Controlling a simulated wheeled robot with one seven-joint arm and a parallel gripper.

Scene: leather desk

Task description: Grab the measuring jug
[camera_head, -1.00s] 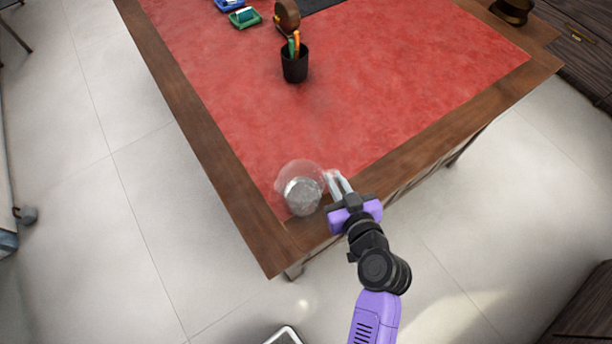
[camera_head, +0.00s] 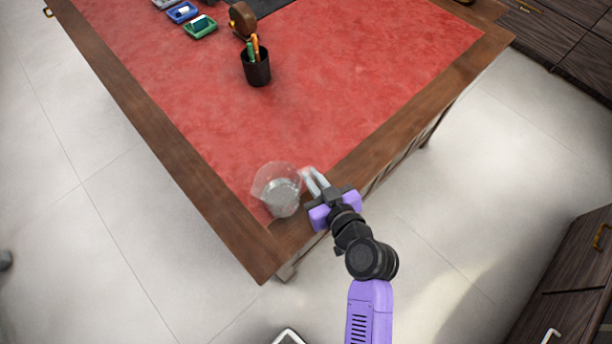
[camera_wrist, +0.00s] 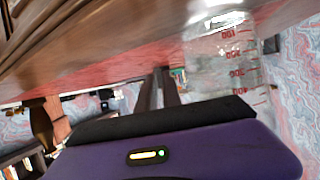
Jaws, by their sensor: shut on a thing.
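The clear glass measuring jug (camera_head: 280,194) is over the near corner of the desk in the head view. It also shows in the wrist view (camera_wrist: 222,62), with red volume marks on its side. My gripper (camera_head: 312,178) is at the jug's right side, its pale fingers close together and shut on the jug. In the wrist view the dark fingers (camera_wrist: 158,88) are beside the glass. The exact grip spot is hard to see, and I cannot tell whether the jug's base touches the desk.
The desk has a red leather top (camera_head: 330,105) with a brown wooden border (camera_head: 185,165). A black pen cup (camera_head: 257,70) stands farther back, near green (camera_head: 201,27) and blue (camera_head: 182,12) trays. The leather between jug and cup is clear. Dark drawers (camera_head: 565,285) stand at right.

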